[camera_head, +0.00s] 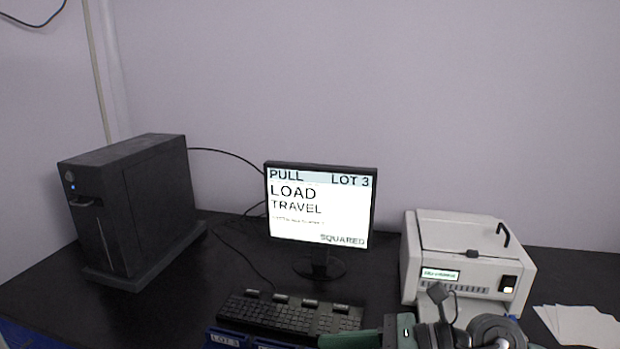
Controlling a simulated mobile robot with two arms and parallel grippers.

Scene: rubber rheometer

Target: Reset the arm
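Part of my arm (470,333), dark grey with green sections, shows at the bottom edge in front of the white bench instrument (468,255). I take it for my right arm; the frame edge cuts it off and its fingers cannot be made out. My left gripper is not in view. The white instrument has a closed-looking lid with a dark handle, a small green-lit display and a lit yellowish switch. The monitor (320,204) reads PULL, LOT 3, LOAD, TRAVEL and SQUARED; a smaller line is unreadable.
A black computer tower (150,205) stands at the left of the black table (215,268). A black keyboard (290,313) lies before the monitor. Blue labelled bins (228,340), one marked LOT 3, show at the front edge. White papers (580,325) lie at the right. Cables run behind.

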